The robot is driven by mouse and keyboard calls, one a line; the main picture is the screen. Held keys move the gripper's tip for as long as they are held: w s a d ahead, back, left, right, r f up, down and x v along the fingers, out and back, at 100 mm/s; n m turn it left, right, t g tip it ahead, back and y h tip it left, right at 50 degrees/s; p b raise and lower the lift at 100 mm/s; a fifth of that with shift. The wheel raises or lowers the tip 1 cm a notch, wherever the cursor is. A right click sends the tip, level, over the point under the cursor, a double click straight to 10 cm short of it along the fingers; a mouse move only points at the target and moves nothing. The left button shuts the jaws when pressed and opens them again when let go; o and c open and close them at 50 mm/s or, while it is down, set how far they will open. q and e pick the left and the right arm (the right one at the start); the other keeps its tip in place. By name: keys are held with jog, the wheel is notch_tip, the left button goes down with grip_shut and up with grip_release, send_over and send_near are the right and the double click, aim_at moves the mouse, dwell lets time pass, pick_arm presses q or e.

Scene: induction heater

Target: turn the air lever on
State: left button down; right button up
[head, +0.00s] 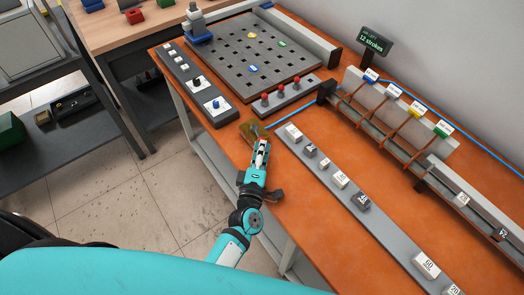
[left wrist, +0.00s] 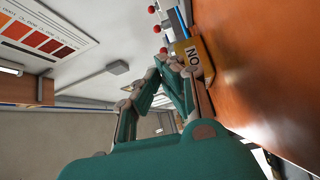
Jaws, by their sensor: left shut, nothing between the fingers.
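The air valve (head: 252,130) is a small brass-coloured piece at the left edge of the orange bench, where a blue hose ends. My left gripper (head: 261,146) is shut and empty, right beside the valve in the head view. Its fingertips (left wrist: 172,66) are close to the labelled block; I cannot tell whether they touch it. The lever itself is hard to make out, partly hidden by the gripper. My right gripper is not in view.
A grey strip of labelled blocks (head: 328,172) runs along the bench beside my left arm. Beyond the valve are a panel with red knobs (head: 266,99) and a switch panel (head: 184,72). A stroke display (head: 374,38) stands at the back.

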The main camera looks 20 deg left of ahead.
pick_arm(q)
jog(key=shift+a+r, duration=0.1)
jog(key=shift+a, duration=0.05)
jog(key=s+d, duration=0.1)
jog(key=s, duration=1.1)
jog(key=shift+f, duration=0.3)
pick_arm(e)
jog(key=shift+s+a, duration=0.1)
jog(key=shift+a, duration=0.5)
pick_arm(q)
jog(key=shift+w+d, duration=0.1)
jog(key=shift+d, duration=0.05)
